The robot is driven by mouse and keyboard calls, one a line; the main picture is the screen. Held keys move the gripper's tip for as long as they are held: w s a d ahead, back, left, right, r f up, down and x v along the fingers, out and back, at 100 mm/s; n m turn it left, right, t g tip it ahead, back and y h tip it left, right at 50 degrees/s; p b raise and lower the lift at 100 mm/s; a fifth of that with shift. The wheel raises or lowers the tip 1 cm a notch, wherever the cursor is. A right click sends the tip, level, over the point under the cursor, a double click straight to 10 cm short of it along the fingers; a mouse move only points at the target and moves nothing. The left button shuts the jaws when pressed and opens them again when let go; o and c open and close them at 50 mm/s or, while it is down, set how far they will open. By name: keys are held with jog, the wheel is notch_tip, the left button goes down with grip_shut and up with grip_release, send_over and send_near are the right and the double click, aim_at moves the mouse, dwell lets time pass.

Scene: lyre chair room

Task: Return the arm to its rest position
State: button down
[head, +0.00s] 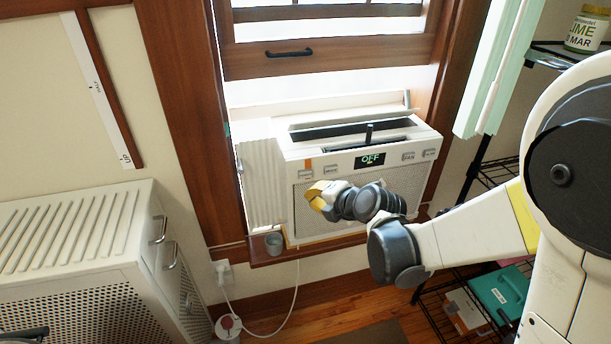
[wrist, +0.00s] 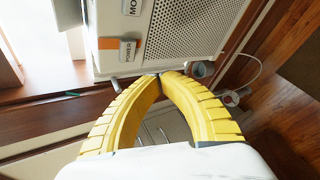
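My gripper (head: 316,194) is in front of the lower left of the window air conditioner (head: 345,175), with my arm stretched in from the right. In the wrist view the two curved yellow fingers of my gripper (wrist: 159,76) meet at their tips, with nothing visible between them. The air conditioner's display (head: 370,159) reads OFF. Its orange-marked power button (wrist: 128,50) is just beyond and left of the fingertips in the wrist view. I cannot tell whether the fingertips touch the unit.
A small grey cup (head: 274,244) stands on the wooden sill. A perforated white cabinet (head: 75,255) is at left. A wire shelf (head: 497,172) stands at right, with a teal box (head: 500,293) low down. A white cord (head: 290,310) hangs below the sill.

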dwell(0.4)
jog(key=s+d+r+m+g+h, duration=0.1)
jog(key=s+d+r+m+h, duration=0.2)
jog(key=s+d+m, duration=0.6)
jog(key=s+d+r+m+g+h, duration=0.1)
jog(key=s+d+r+m+h, duration=0.2)
jog(key=s+d+m, duration=0.5)
jog(key=s+r+m, duration=0.1)
jog(key=s+m, duration=0.7)
jog(key=m, duration=0.2)
jog(key=shift+d+m, duration=0.4)
jog(key=shift+a, duration=0.1)
